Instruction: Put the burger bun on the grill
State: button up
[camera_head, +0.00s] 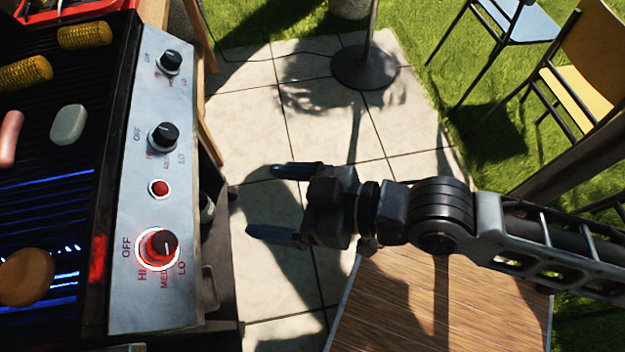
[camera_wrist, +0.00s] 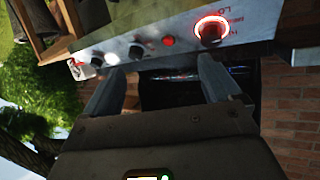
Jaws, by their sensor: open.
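A round golden-brown piece that looks like the burger bun (camera_head: 27,277) lies on the dark grate of the grill (camera_head: 60,165), at the lower left of the head view. My gripper (camera_head: 262,200) is open and empty, to the right of the grill and its control panel, above the paving. Its two fingers point left toward the grill. In the wrist view the open fingers (camera_wrist: 160,68) face the grill's front, with nothing between them. The bun does not show in the wrist view.
Corn cobs (camera_head: 25,73), a pink sausage (camera_head: 10,138) and a pale piece (camera_head: 69,125) lie on the grate. The control panel (camera_head: 150,210) has knobs, the lowest ringed in red light. A wooden table (camera_head: 400,310) stands below my arm. Chairs (camera_head: 575,85) stand at right.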

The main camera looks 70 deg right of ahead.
jog(key=s+d+r+m+h, duration=0.1)
jog(key=s+d+r+h, duration=0.1)
jog(key=s, duration=1)
notch_tip(320, 180, up, 2)
jog(key=shift+s+d+t, duration=0.25)
jog(key=shift+d+t, duration=0.15)
jog(key=shift+d, duration=0.3)
